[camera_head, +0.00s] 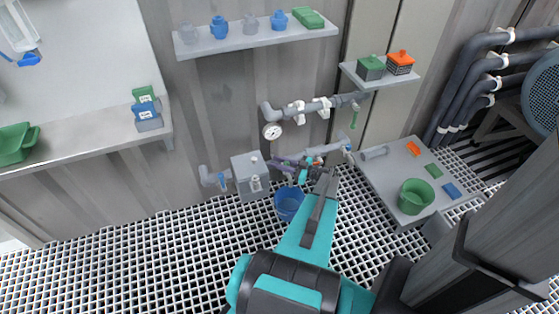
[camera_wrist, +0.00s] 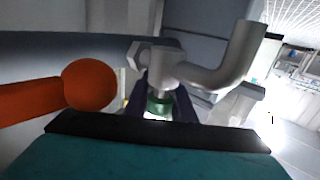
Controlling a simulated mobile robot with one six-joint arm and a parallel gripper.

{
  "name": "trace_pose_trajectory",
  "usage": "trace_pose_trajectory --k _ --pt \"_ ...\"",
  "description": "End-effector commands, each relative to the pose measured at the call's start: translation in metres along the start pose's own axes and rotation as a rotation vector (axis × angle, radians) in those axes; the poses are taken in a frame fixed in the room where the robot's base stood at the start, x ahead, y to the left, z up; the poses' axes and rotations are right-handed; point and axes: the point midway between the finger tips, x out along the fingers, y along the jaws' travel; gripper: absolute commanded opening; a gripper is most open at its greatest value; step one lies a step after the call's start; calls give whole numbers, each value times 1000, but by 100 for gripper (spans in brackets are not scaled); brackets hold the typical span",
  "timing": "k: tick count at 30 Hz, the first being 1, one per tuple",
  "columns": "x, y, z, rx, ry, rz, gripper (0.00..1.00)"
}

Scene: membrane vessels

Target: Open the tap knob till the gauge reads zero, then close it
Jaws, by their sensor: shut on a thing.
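The gauge (camera_head: 272,132) is a small white round dial on the wall pipe; its reading is too small to tell. My gripper (camera_head: 300,166) is at the pipework just below and right of the gauge. In the wrist view, my gripper's dark fingers (camera_wrist: 161,104) are shut on a green tap knob (camera_wrist: 158,106), under a grey metal tap body (camera_wrist: 160,72) with a bent spout. The knob is partly hidden between the fingers, and its turn cannot be told.
An orange ball-ended handle (camera_wrist: 90,84) is close at left in the wrist view. A grey box (camera_head: 250,174) is left of my gripper, and a blue bucket (camera_head: 288,203) stands below it. A grey table (camera_head: 390,190) with a green bucket (camera_head: 415,196) is at right.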

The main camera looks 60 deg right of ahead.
Motion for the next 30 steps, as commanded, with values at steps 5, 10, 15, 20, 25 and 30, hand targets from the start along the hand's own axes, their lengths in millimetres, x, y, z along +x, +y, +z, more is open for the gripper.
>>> trace_pose_trajectory --k 5,10,15,20,25,30 --pt "-2 1 -1 -1 0 -33 1" --pt "-2 -1 -1 -1 1 -46 1" --pt "-2 -1 -1 -1 1 -47 1" --pt "-2 -1 -1 -1 1 -47 26" --pt "-1 -2 -1 -1 1 -47 42" --pt "-1 -2 0 -1 1 -48 42"
